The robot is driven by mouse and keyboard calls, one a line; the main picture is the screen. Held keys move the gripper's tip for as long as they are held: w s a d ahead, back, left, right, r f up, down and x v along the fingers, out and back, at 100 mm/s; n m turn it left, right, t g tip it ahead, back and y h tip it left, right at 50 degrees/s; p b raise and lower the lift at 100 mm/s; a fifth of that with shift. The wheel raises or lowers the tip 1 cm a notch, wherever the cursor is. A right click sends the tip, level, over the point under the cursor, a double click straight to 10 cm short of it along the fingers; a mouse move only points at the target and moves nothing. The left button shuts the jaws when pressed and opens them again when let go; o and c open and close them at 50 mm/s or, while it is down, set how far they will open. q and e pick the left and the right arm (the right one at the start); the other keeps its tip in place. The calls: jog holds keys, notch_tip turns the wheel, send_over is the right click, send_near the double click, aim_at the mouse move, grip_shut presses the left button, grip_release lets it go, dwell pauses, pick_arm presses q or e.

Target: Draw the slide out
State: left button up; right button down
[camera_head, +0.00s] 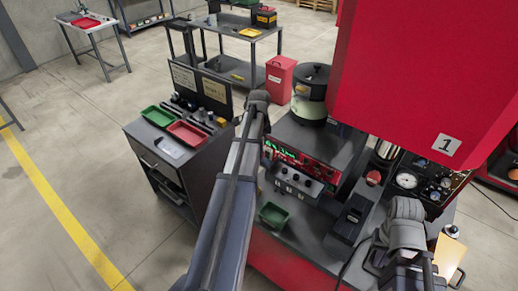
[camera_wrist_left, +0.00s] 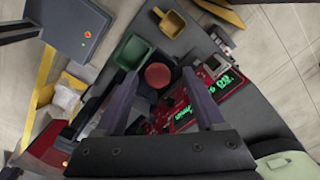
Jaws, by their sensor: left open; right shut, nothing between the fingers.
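I cannot make out for certain which part is the slide. A dark block-like unit (camera_head: 350,216) stands on the red machine's deck in the head view. My left gripper (camera_wrist_left: 160,100) is open in the left wrist view, with nothing held. A round red part (camera_wrist_left: 158,75) shows between and beyond its fingers; I cannot tell whether they touch it. In the head view my left arm crosses the middle and hides part of the machine. My right gripper (camera_head: 405,274) is at the lower right, shut and empty, near a pale plate (camera_head: 448,258).
A large red housing (camera_head: 430,70) overhangs the right side. A lidded bowl unit (camera_head: 312,92) stands on the deck. A red panel (camera_wrist_left: 192,102) has green digits. A small green tray (camera_head: 273,215) lies nearby. A dark cabinet (camera_head: 158,165) stands left; open floor lies beyond it.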

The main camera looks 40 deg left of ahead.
pick_arm(q)
notch_tip(320, 180, up, 7)
jog(key=p, duration=0.6)
jog(key=shift+r, duration=0.1)
jog(key=s+d+n, duration=0.4)
jog(key=s+d, duration=0.1)
jog(key=d, duration=0.9)
jog(key=s+d+n, duration=0.4)
jog(key=d, duration=1.1)
jog(key=s+d+f+m+b, duration=0.1)
jog(key=s+d+f+b, duration=0.1)
jog(key=f+b, duration=0.5)
jog(key=s+d+f+m+b, duration=0.1)
jog(key=s+d+f+b, duration=0.1)
jog(key=d+f+b, duration=0.3)
jog(key=s+d+f+y+b, duration=0.1)
jog(key=d+f+b, duration=0.3)
jog(key=f+b, duration=0.6)
jog(key=shift+s+d+f+m+b, duration=0.25)
jog(key=shift+s+f+m+b, duration=0.15)
jog(key=shift+s+f, duration=0.25)
